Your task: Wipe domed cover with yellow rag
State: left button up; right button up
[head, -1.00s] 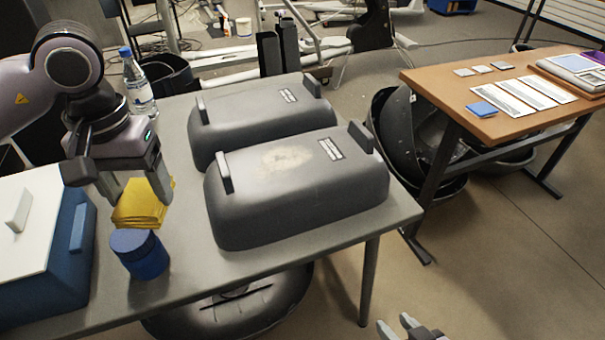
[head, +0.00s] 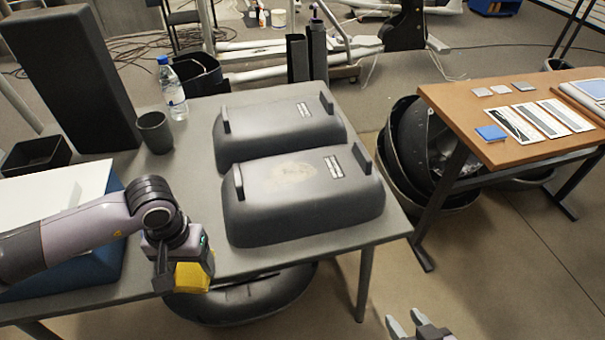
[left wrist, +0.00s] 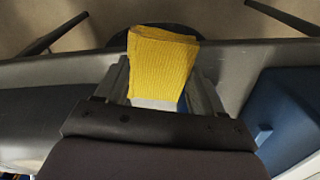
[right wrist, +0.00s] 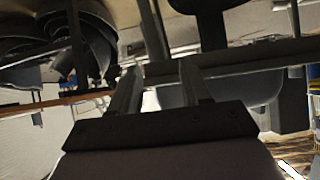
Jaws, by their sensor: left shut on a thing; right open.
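Two dark grey domed covers with end handles stand side by side on the grey table. The nearer domed cover (head: 300,198) has a pale dusty patch (head: 292,172) on top; the farther cover (head: 270,127) shows no such patch. My left gripper (head: 186,268) is shut on the yellow rag (head: 194,278), left of the nearer cover and apart from it, by the table's front edge. The rag (left wrist: 162,62) stands out between the fingers in the left wrist view. My right gripper (head: 408,324) is open and empty, low beyond the table's front right corner.
A blue box with a white lid (head: 60,185) lies left, partly behind my left arm. A grey cup (head: 154,132), a water bottle (head: 172,90) and a tall dark block (head: 75,80) stand at the back left. A wooden table (head: 520,150) stands to the right.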

pick_arm(q)
jog(key=shift+s+f, duration=0.2)
jog(key=shift+f, duration=0.1)
